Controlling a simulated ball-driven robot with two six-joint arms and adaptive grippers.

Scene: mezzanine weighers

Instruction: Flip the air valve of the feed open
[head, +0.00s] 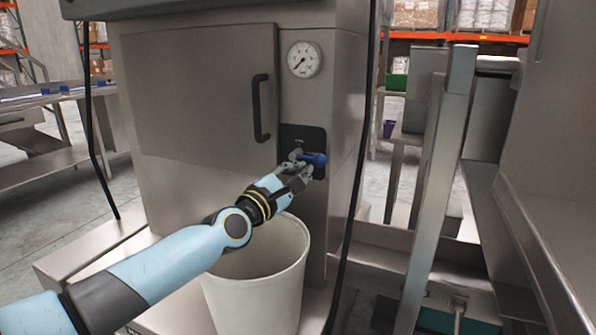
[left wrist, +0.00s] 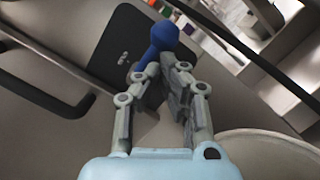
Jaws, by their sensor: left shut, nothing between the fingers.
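The blue air valve handle (head: 316,159) sits on a dark plate (head: 303,136) on the front of the steel cabinet. In the head view the handle lies roughly level, pointing right. My left gripper (head: 297,158) is at the handle's left end, its fingers shut with nothing between them. In the left wrist view the handle (left wrist: 162,38) shows just beyond the fingertips (left wrist: 158,70). The fingertips look very close to it; I cannot tell whether they touch. Part of the plate is hidden behind the gripper. My right gripper is not in view.
A pressure gauge (head: 304,59) is above the plate. A cabinet door with a black handle (head: 261,108) is to the left. A large white bin (head: 258,285) stands below my left forearm. A steel post (head: 440,180) and a black cable (head: 362,150) are on the right.

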